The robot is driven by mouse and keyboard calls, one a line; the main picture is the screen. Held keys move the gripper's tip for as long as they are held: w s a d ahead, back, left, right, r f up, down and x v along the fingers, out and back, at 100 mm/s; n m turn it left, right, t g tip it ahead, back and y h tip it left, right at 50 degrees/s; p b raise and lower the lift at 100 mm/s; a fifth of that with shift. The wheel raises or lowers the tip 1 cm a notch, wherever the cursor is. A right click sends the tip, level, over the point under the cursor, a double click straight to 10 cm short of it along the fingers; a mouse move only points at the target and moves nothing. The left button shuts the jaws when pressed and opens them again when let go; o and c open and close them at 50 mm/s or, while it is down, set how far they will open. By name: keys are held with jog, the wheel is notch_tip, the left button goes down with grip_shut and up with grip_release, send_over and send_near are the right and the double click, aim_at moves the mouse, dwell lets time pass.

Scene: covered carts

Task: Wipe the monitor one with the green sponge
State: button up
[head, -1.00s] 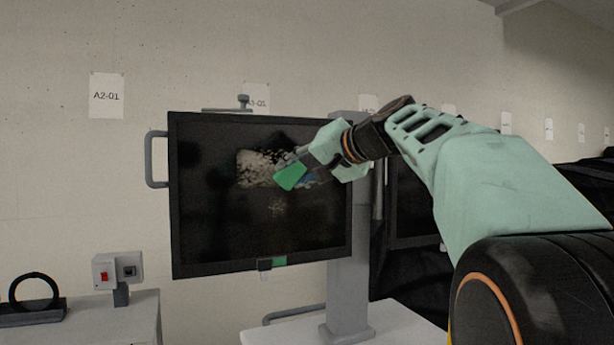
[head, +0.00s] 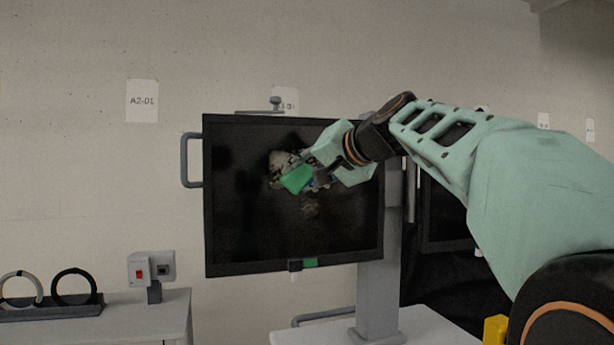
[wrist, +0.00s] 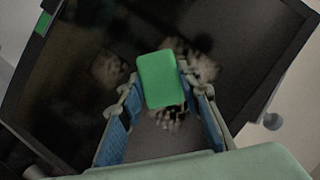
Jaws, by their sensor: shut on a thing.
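The monitor (head: 240,225) is a large dark screen on a grey stand, upright in the middle of the head view. Pale smudges (head: 309,207) show on its screen, and some also show in the wrist view (wrist: 106,68). My gripper (head: 309,182) is in front of the screen, shut on the green sponge (head: 296,179). In the wrist view the sponge (wrist: 157,79) sits between the two blue-padded fingers, close over the smudged area. I cannot tell whether the sponge touches the screen. The part of the screen behind the sponge and gripper is hidden.
A box with a red switch (head: 139,273) stands on a cart (head: 150,318) at the lower left, beside a rack with rings (head: 74,287). A grey handle (head: 186,160) sticks out left of the monitor. Another dark screen (head: 445,215) stands behind my arm.

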jog(key=shift+s+a, duration=0.25)
jog(key=shift+a, duration=0.65)
jog(key=shift+s+a, duration=0.3)
jog(key=shift+a, duration=0.6)
jog(key=shift+s+a, duration=0.25)
jog(key=shift+a, duration=0.65)
jog(key=shift+r+p, duration=1.05)
jog(key=shift+w+d+f, duration=0.15)
jog(key=shift+w+d, duration=0.1)
jog(key=shift+d, duration=0.35)
jog(key=shift+w+d+b, duration=0.15)
jog(key=shift+w+d, duration=0.1)
jog(key=shift+d, duration=0.7)
jog(key=shift+w+d+b, duration=0.15)
jog(key=shift+w+d, duration=0.15)
jog(key=shift+d, duration=0.7)
jog(key=shift+w+d+b, duration=0.15)
jog(key=shift+w+d, duration=0.1)
jog(key=shift+d, duration=0.7)
jog(key=w+d+p, duration=0.1)
jog(key=w+d, duration=0.1)
jog(key=d, duration=0.4)
jog(key=shift+d, duration=0.4)
jog(key=shift+s, duration=0.1)
